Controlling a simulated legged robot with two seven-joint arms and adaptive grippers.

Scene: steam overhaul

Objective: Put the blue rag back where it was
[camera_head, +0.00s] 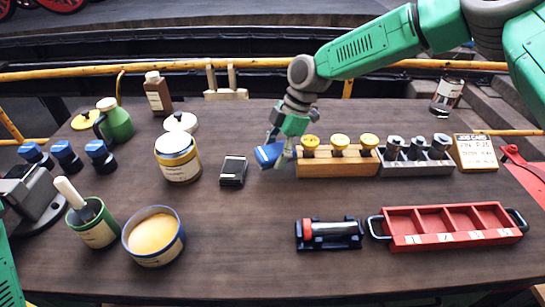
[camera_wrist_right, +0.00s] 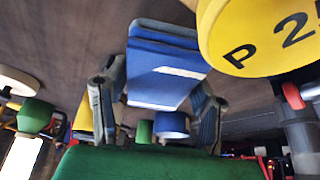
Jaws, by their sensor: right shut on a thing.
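My right gripper (camera_head: 277,158) is shut on a blue piece (camera_head: 267,155), which I take to be the blue rag. It is above or at the table, just left of the wooden block with yellow knobs; I cannot tell whether it touches the table. In the right wrist view the blue rag (camera_wrist_right: 165,68) looks flat and folded, with a white stripe, between the two fingers of the right gripper (camera_wrist_right: 158,110). My left gripper is not in view.
A wooden block with yellow knobs (camera_head: 340,163) and a grey-knobbed rack (camera_head: 415,167) stand right of the gripper. A small black box (camera_head: 233,171) lies left. A red tray (camera_head: 455,226) and a dark cradle (camera_head: 329,234) lie in front. The table's middle front is clear.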

